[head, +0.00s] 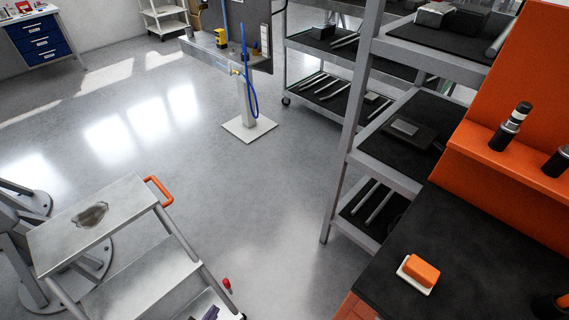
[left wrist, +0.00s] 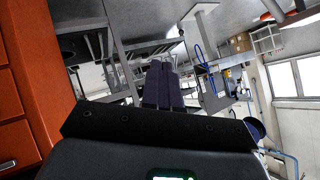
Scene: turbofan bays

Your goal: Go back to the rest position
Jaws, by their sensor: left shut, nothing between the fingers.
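My left gripper (left wrist: 164,86) shows in the left wrist view as two dark purple fingers held together. Nothing is between them. The rest of the left arm is out of the frame there. My right gripper is in neither view.
A grey step ladder (head: 95,215) with an orange handle stands at lower left. A black-topped bench (head: 450,255) at right holds an orange block on a white base (head: 420,272). Shelving (head: 355,130) stands behind it. The middle floor is clear.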

